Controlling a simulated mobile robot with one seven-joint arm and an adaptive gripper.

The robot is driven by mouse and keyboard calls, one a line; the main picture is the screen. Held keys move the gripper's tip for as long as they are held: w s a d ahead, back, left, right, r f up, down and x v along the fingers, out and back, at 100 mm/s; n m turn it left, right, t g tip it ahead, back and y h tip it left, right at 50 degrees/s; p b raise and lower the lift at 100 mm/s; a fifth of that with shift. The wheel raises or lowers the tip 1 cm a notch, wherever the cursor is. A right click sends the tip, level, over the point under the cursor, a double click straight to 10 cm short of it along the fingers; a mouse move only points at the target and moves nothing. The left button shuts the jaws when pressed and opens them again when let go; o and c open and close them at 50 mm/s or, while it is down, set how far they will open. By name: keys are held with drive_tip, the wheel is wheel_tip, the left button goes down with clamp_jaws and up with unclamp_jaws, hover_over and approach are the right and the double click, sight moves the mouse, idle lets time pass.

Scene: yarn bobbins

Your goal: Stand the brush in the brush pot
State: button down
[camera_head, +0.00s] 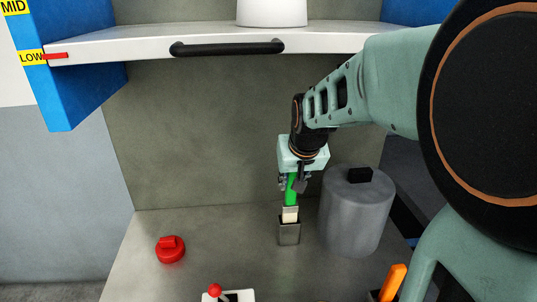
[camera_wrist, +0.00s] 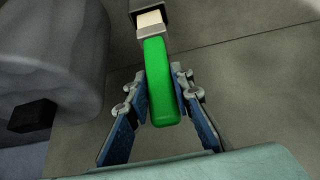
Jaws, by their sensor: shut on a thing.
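The brush (camera_head: 291,191) has a green handle, a metal ferrule and pale bristles. It hangs nearly upright, bristles down, from my gripper (camera_head: 291,183), which is shut on the green handle. The brush pot (camera_head: 289,235) is a small grey square holder standing on the worktop directly below the brush. In the wrist view the green handle (camera_wrist: 161,85) lies between both fingers, and the bristles meet the dark pot (camera_wrist: 148,5) at the top edge. The bristle tips are at the pot's mouth; I cannot tell how far inside they are.
A large grey cylinder (camera_head: 350,215) with a black block on it stands close right of the pot. A red knobbed object (camera_head: 170,250) lies left on the worktop (camera_head: 220,235). A red-knobbed lever (camera_head: 215,290) and an orange handle (camera_head: 394,282) are in front. A white shelf (camera_head: 130,48) hangs above.

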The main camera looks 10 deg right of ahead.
sight(291, 200)
drive_tip(key=shift+f+b, duration=2.85)
drive_tip(key=shift+f, duration=0.6)
drive_tip(key=c, duration=1.6)
unclamp_jaws()
drive_tip(key=shift+r, duration=0.1)
wheel_tip(291, 200, up, 10)
drive_tip(key=shift+f, duration=0.1)
drive_tip(key=shift+a, duration=0.1)
